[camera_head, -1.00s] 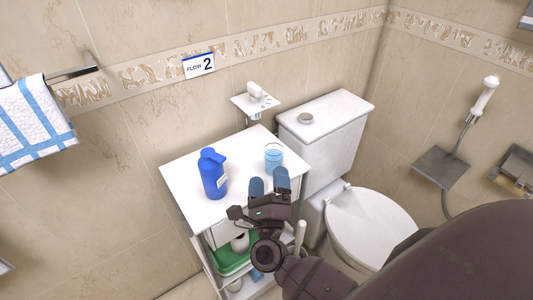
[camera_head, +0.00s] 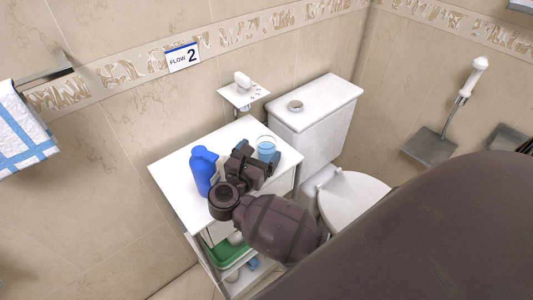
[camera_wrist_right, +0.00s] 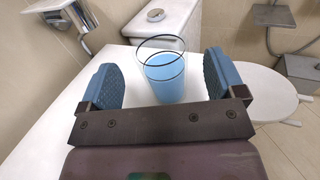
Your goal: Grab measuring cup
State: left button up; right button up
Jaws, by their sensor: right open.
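The measuring cup (camera_head: 267,148) is a clear cup with a dark rim and blue contents. It stands upright on the white cabinet top (camera_head: 178,172). In the right wrist view the cup (camera_wrist_right: 164,80) stands between and beyond the two blue finger pads. My right gripper (camera_wrist_right: 165,82) is open and empty, with one finger to each side of the cup's line. In the head view my right gripper (camera_head: 258,160) is low over the cabinet top, close to the cup, and its wrist partly hides the fingers. My left gripper is not in view.
A blue bottle (camera_head: 203,172) stands just left of my right gripper. A toilet (camera_head: 350,198) with its tank (camera_head: 318,115) is to the right of the cabinet. A small wall shelf (camera_head: 243,95) is behind. A green tray (camera_head: 225,252) sits on a lower shelf.

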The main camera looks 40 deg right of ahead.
aim_at(266, 141)
jog(key=x, duration=0.3)
jog(key=shift+d+r+p, duration=0.15)
jog(key=shift+r+p, duration=0.15)
jog(key=shift+r, duration=0.05)
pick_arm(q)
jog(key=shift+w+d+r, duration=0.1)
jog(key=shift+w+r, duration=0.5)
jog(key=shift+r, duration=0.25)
pick_arm(e)
jog(key=shift+w+d, duration=0.2)
jog(key=shift+d, duration=0.1)
jog(key=shift+c, duration=0.5)
jog(key=c, duration=1)
jog(key=shift+c, duration=1.2)
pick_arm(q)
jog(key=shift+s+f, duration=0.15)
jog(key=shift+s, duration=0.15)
pick_arm(e)
jog(key=shift+r, duration=0.15)
